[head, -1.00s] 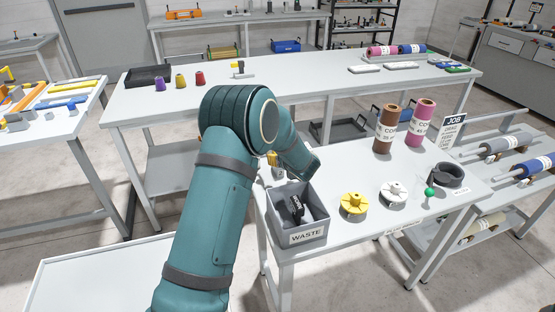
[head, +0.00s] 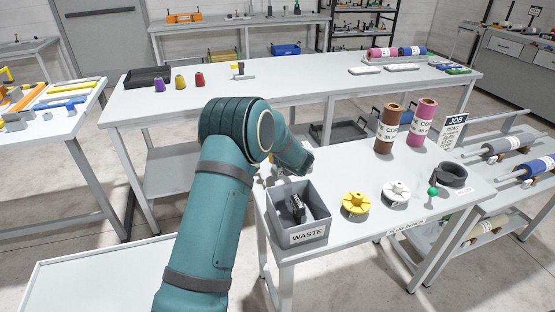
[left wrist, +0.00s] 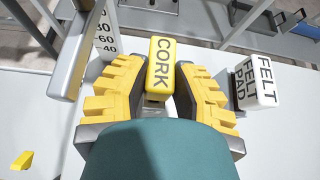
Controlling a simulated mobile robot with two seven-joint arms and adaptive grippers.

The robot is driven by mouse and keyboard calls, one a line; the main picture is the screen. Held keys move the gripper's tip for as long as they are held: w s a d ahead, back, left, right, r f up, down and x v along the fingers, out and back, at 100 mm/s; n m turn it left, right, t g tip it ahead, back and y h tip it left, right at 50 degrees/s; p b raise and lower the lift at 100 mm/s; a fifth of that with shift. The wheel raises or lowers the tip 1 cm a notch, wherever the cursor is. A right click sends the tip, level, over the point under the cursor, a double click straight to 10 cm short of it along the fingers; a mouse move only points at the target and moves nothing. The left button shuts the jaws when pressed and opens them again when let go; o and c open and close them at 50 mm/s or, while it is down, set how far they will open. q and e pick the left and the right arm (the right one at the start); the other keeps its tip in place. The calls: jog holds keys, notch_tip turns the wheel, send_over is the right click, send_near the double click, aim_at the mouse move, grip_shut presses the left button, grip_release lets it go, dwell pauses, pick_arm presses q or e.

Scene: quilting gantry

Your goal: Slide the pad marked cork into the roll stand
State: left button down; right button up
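The yellow pad marked CORK (left wrist: 160,66) sits between the yellow-padded fingers of my left gripper (left wrist: 160,82) in the left wrist view. The fingers fit closely against both sides of it, and it sticks out past their tips. Whether it touches anything below is hidden. A white pad marked FELT (left wrist: 254,82) stands to the right, apart from the fingers. In the head view my left arm hides the gripper and pads. I cannot identify the roll stand with certainty. My right gripper is not in view.
A grey WASTE bin (head: 326,229) stands at the near left of the work table (head: 375,243). A grey post and a scale (left wrist: 104,32) are close to the left finger.

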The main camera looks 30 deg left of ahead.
pick_arm(q)
jog(key=shift+r, duration=0.1)
dwell(0.3)
jog(key=shift+r+p, duration=1.5)
jog(key=shift+r, duration=1.25)
jog(key=shift+r, duration=0.1)
